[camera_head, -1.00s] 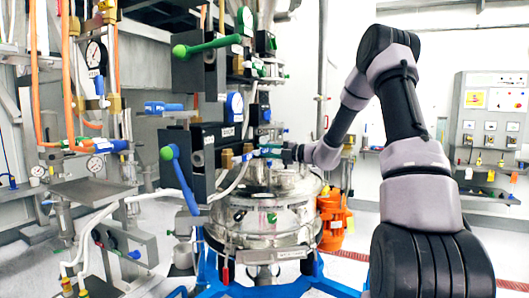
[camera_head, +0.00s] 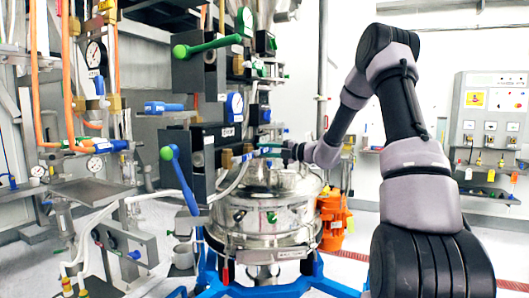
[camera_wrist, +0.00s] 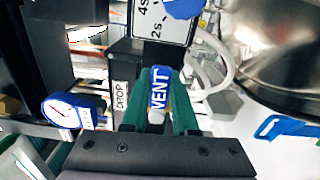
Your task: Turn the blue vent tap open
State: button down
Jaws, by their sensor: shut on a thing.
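The blue vent tap, with a handle lettered "VENT" (camera_wrist: 160,92), sits between the two green fingers of my gripper (camera_wrist: 161,76) in the wrist view. The fingers are shut on the handle, one on each side. In the head view my gripper (camera_head: 285,150) reaches in from the right to the brass and black valve block above the steel vessel. Only a small blue piece of the tap (camera_head: 246,156) shows there. The tap's valve body is mostly hidden behind the fingers, so its exact angle is hard to tell.
A dial gauge (camera_wrist: 66,112) and a "DROP" label (camera_wrist: 120,96) lie left of the fingers. A pale hose (camera_wrist: 218,62) and the steel vessel (camera_wrist: 282,40) lie to the right. A blue lever with a green knob (camera_head: 182,178) stands left of the vessel in the head view.

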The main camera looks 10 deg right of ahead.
aim_at(258, 150)
jog(key=n, duration=0.1)
jog(key=r+n, duration=0.1)
jog(key=n, duration=0.1)
jog(key=r+n, duration=0.1)
jog(key=shift+s+a+n, duration=0.15)
jog(key=shift+s+n, duration=0.15)
jog(key=shift+n, duration=0.1)
jog(key=n, duration=0.1)
jog(key=r+n, duration=0.1)
jog(key=n, duration=0.1)
jog(key=shift+s+a+r+n, duration=0.2)
jog(key=shift+s+a+n, duration=0.1)
jog(key=shift+s, duration=0.1)
jog(key=shift+s+a+r+n, duration=0.2)
jog(key=shift+s+a+n, duration=0.25)
jog(key=shift+n, duration=1)
jog(key=shift+s+a+r+n, duration=0.25)
jog(key=shift+s+n, duration=0.3)
jog(key=shift+n, duration=0.95)
jog(key=shift+s+a+r+n, duration=0.2)
jog(key=shift+s+a+n, duration=0.25)
jog(key=shift+n, duration=1)
jog(key=c, duration=0.7)
grip_release()
jog(key=shift+d, duration=0.1)
jog(key=shift+r, duration=0.1)
jog(key=v, duration=1.1)
